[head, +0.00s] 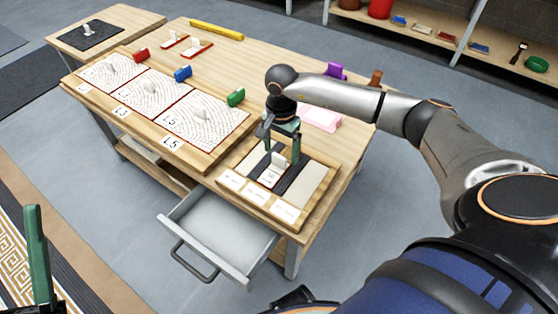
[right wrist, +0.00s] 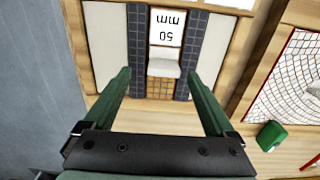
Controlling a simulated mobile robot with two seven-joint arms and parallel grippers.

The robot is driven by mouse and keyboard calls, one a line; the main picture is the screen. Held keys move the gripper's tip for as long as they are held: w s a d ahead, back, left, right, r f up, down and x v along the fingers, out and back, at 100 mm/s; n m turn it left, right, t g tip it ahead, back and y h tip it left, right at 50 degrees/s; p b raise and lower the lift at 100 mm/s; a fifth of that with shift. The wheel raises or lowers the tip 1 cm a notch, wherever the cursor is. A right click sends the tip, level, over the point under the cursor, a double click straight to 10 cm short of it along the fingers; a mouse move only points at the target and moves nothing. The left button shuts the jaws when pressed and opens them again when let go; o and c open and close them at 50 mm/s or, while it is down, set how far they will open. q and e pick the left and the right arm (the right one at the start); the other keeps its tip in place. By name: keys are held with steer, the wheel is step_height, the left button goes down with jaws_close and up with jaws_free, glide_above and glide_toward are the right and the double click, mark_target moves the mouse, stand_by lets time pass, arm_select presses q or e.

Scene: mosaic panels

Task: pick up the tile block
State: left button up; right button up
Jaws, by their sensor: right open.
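A small white block (head: 279,160), which looks like the tile block, stands upright on a wooden board (head: 323,199) at the table's near right corner. It also shows in the right wrist view (right wrist: 163,68), between two dark tiled strips beside a "50 mm" label (right wrist: 166,28). My right gripper (head: 281,150) points down over the block, with its green fingers apart on either side. In the right wrist view the block lies near the middle of the open gap (right wrist: 159,74); contact cannot be seen. One green finger of my left gripper (head: 38,255) shows at the lower left.
An open grey drawer (head: 220,232) juts out below the table. Mosaic panels (head: 160,100) lie to the left, with red, blue and green (head: 236,97) pieces behind them.

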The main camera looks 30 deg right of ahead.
mark_target(279, 155)
steer(key=f, duration=0.2)
steer(key=f+b, duration=0.1)
steer(key=f, duration=0.1)
steer(key=shift+w, duration=0.25)
steer(key=shift+c, duration=0.2)
jaws_close()
